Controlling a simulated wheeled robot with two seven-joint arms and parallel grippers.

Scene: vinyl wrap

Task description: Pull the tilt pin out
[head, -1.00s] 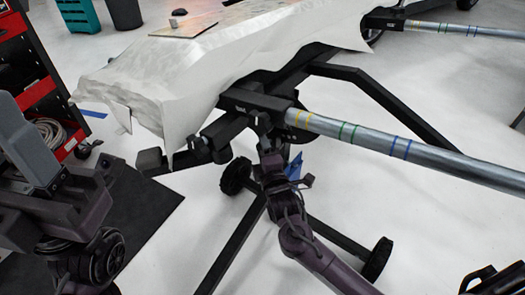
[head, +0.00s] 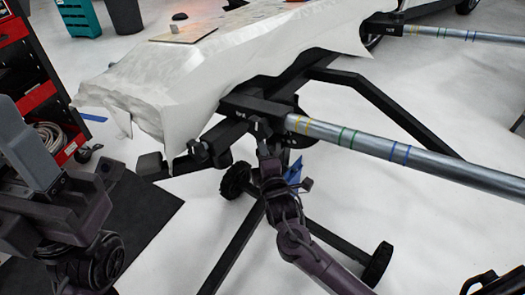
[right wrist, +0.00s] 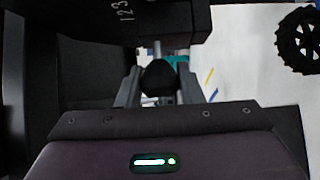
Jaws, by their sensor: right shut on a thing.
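The tilt pin (right wrist: 157,73) shows in the right wrist view as a dark rounded knob with a short bright metal shaft. The shaft runs up to the underside of a black block (right wrist: 125,20) marked with numbers. My right gripper (right wrist: 158,82) has a finger on each side of the knob and is shut on it. In the head view my right gripper (head: 263,132) is small and dark, just below the black clamp block (head: 255,104) at the end of the metal tube. The pin is too small to make out there.
A metal tube (head: 395,150) with yellow, green and blue bands runs right from the block. A white-wrapped panel (head: 215,75) lies over the black stand (head: 375,100), which has wheels. A red tool cart (head: 38,97) stands at the left.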

